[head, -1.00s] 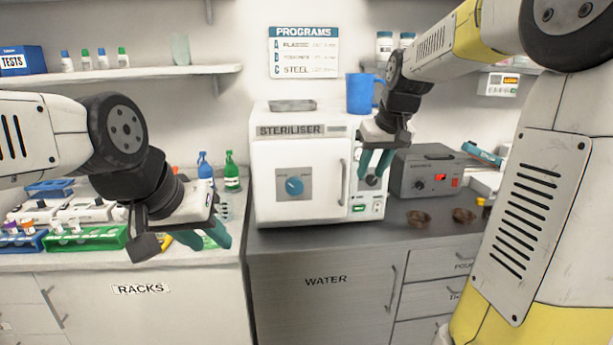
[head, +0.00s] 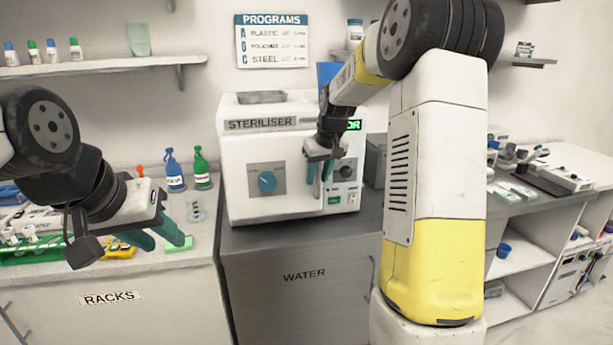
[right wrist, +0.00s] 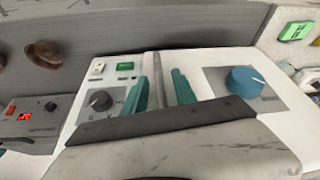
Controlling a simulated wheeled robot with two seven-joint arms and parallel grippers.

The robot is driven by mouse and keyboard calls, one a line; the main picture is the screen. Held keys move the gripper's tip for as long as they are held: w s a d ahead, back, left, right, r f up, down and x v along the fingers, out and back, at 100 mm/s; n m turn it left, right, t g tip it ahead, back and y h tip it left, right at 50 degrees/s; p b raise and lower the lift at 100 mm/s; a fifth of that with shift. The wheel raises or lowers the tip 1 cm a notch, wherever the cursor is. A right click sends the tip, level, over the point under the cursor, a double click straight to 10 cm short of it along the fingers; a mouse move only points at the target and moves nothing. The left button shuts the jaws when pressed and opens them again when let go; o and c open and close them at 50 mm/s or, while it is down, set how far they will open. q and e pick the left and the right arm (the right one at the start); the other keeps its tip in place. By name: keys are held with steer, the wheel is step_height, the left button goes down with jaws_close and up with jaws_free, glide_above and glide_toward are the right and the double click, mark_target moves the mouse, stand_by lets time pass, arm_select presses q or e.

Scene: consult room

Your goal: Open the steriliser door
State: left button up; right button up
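The steriliser (head: 235,165) is a white box on the grey counter, its door shut. The door carries a blue dial (head: 267,181), also in the right wrist view (right wrist: 245,81). My right gripper (head: 319,178) is at the door's right edge. In the right wrist view its teal fingers (right wrist: 164,90) are apart, with the grey upright door handle (right wrist: 157,68) between them, nearer the left finger. Contact cannot be told. In the head view the gripper mostly hides the handle. My left gripper (head: 160,236) is open and empty above the left counter.
A blue spray bottle (head: 174,172) and a green one (head: 201,168) stand left of the steriliser. A green block (head: 180,245) lies near my left gripper. A grey device with a red display (right wrist: 30,118) stands beside the steriliser. My right arm blocks part of the right counter.

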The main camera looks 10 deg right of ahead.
jaws_close()
stand_by(1.4)
